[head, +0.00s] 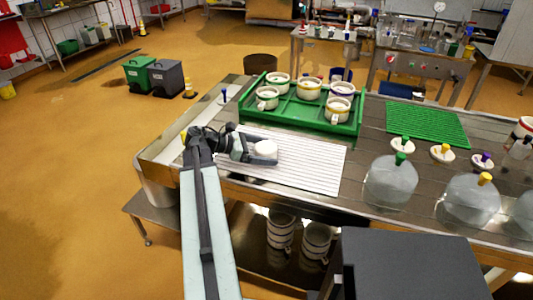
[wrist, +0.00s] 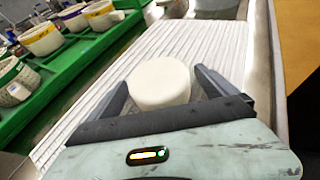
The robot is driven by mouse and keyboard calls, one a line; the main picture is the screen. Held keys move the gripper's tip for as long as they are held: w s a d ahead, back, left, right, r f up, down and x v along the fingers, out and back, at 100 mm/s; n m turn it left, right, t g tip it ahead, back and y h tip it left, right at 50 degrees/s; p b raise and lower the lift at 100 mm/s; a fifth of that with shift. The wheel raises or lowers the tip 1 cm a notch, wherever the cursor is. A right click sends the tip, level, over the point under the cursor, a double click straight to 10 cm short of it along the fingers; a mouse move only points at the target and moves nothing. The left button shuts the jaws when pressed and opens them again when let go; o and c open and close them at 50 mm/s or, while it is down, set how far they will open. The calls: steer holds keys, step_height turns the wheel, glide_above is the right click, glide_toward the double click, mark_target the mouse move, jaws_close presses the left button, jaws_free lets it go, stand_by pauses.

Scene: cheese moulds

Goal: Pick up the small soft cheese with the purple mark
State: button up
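One small white round cheese (head: 266,146) lies on the white ribbed mat, at my gripper (head: 262,153). In the wrist view the cheese (wrist: 158,80) sits between the two dark fingers of my gripper (wrist: 161,80). The fingers are apart, one on each side of it. A gap shows at the right finger; the left finger is close to the cheese, and contact there is unclear. No purple mark shows on the visible top and side of this cheese.
The ribbed mat (head: 320,172) is otherwise mostly clear. Behind it a green tray (head: 300,121) holds several white moulds with coloured bands. To the right are a green mat (head: 428,122), large clear jars (head: 391,181) and small dishes with green, yellow and purple pegs (head: 482,161).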

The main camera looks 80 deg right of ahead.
mark_target(265, 147)
steer(key=c, duration=1)
step_height(265, 147, up, 10)
steer(key=p, duration=1)
steer(key=shift+r+p, duration=0.8)
steer(key=shift+r, duration=0.05)
steer(key=shift+f, duration=0.15)
